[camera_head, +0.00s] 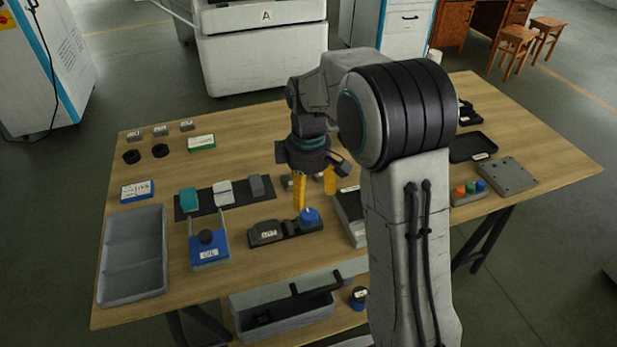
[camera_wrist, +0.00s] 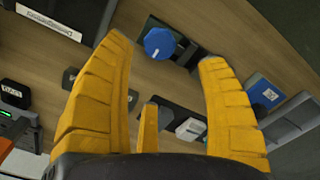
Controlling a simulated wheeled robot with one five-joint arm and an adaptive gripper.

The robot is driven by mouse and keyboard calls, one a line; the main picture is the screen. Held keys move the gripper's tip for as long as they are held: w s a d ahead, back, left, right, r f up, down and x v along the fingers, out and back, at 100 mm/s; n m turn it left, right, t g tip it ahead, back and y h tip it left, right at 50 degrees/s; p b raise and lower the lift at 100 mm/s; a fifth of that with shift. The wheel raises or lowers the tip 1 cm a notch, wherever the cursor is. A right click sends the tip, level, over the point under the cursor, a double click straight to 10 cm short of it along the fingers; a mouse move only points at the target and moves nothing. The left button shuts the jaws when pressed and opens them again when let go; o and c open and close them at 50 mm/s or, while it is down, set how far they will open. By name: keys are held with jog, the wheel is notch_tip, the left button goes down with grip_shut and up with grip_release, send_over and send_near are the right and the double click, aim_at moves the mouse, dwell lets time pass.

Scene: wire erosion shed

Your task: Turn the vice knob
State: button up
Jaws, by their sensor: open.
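The vice knob (camera_head: 309,215) is a round blue knob with a pale mark on top. It sits at the right end of a dark vice (camera_head: 268,233) with a white label, near the middle of the table. My gripper (camera_head: 315,190) has yellow fingers and points down, open and empty, above and close to the knob. In the wrist view the knob (camera_wrist: 159,43) shows beyond and between the spread fingertips of my gripper (camera_wrist: 165,52). I see no contact with it.
A grey tray (camera_head: 114,296) lies at the table's left. A blue block with a black ball knob (camera_head: 208,248) stands left of the vice. A grey open bin (camera_head: 352,228) stands close on its right. A button box (camera_head: 468,192) sits further right.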

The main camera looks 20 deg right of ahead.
jog(key=shift+r, duration=1.9)
jog(key=shift+m, duration=0.3)
jog(key=s+f+m+p, duration=0.1)
jog(key=s+f+m, duration=0.1)
jog(key=s+m, duration=0.8)
jog(key=s+r+n+t+p, duration=0.1)
jog(key=s+r+t+p, duration=0.2)
jog(key=s+r+p, duration=0.4)
jog(key=s+r, duration=0.5)
jog(key=r, duration=0.1)
jog(key=shift+s+d+r+p, duration=0.15)
jog(key=shift+r+p, duration=0.05)
jog(key=shift+p, duration=0.1)
